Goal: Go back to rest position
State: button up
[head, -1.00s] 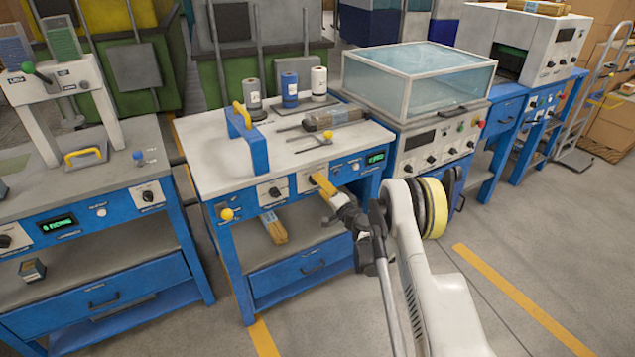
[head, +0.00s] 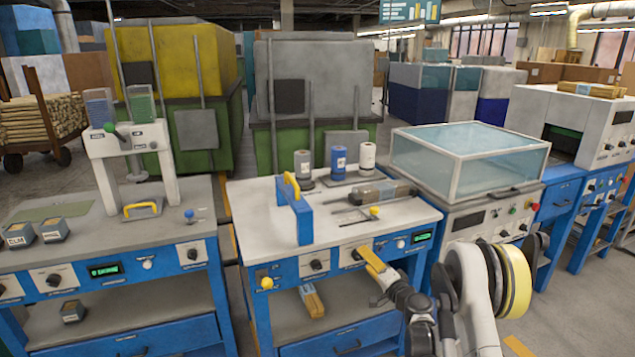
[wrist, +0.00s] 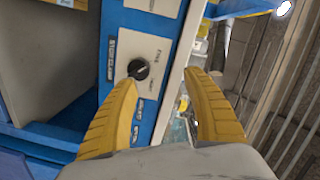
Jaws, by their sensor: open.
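My gripper (head: 371,261) has yellow fingers and is in front of the blue front panel of the middle workbench (head: 260,212), by its right-hand knob. In the wrist view my gripper (wrist: 160,105) is open, with its two yellow fingers apart and nothing between them. A black knob (wrist: 138,69) on a white plate shows just beyond the left finger. I cannot tell whether the finger touches the panel.
A glass-topped machine (head: 470,160) stands right of the middle bench. A left bench (head: 100,245) carries a lever press (head: 130,150). A blue frame with a yellow handle (head: 296,212) and several bottles stand on the middle bench. Grey floor shows at the lower right.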

jog(key=s+a+r+n+g, duration=0.1)
jog(key=s+a+r+n, duration=0.1)
jog(key=r, duration=0.4)
jog(key=s+a+r+n+g, duration=0.1)
jog(key=s+a+r+g, duration=0.1)
jog(key=r, duration=0.4)
jog(key=s+a+r+n+g, duration=0.3)
jog(key=s+r, duration=0.5)
jog(key=s, duration=0.5)
jog(key=s+d+f+n+g+h, duration=0.1)
jog(key=s+d+h, duration=0.2)
jog(key=s, duration=1.2)
jog(key=s+d+f+n+g+h, duration=0.2)
jog(key=s+h, duration=0.1)
jog(key=s, duration=1.2)
jog(key=shift+s+d, duration=0.2)
jog(key=shift+d, duration=0.2)
jog(key=shift+c, duration=0.5)
